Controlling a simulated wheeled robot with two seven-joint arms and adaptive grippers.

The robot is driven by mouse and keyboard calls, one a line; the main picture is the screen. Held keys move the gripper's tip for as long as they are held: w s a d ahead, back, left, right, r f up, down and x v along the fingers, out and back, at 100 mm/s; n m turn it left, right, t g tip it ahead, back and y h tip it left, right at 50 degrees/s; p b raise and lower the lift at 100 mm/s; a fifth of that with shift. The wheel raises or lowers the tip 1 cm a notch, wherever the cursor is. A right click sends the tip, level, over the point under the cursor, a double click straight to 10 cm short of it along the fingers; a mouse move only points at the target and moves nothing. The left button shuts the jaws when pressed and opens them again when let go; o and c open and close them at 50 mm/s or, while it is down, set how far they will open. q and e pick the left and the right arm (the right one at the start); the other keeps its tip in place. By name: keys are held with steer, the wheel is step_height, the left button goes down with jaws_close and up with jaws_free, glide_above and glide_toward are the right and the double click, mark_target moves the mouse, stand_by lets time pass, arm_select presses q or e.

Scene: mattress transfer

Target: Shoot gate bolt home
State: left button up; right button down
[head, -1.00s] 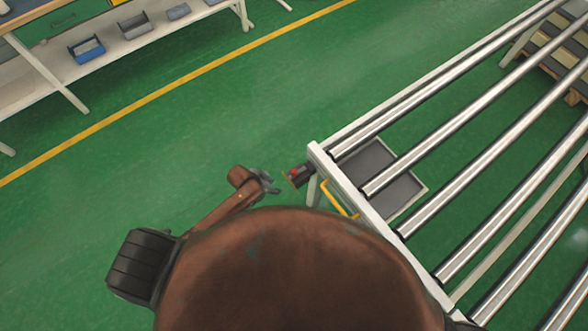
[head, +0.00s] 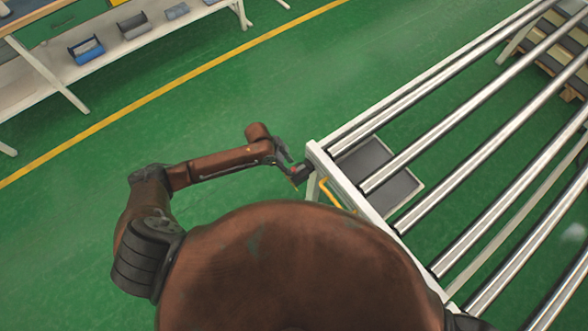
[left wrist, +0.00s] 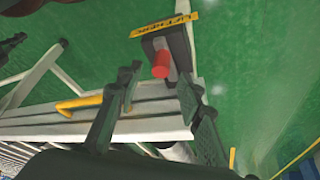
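A dark box with a red knob (left wrist: 160,65) and a yellow lettered strip (left wrist: 165,25) is fixed by the corner of the white roller frame (head: 375,215). No gate bolt can be made out for certain. My left gripper (head: 288,166) reaches this box from the left in the head view and partly covers it. In the left wrist view the fingers of my left gripper (left wrist: 158,100) stand apart, with the red knob seen beyond and between them. I cannot tell whether they touch the box. My right gripper is not in view.
A yellow handle (left wrist: 80,105) sits on the frame close beside the box. A grey tray (head: 377,172) lies under the rollers. A shelf with a blue bin (head: 86,50) stands at the far left. Open green floor lies between shelf and frame.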

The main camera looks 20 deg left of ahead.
mark_target(293, 169)
arm_select(q)
steer(key=shift+x, duration=2.15)
jaws_close()
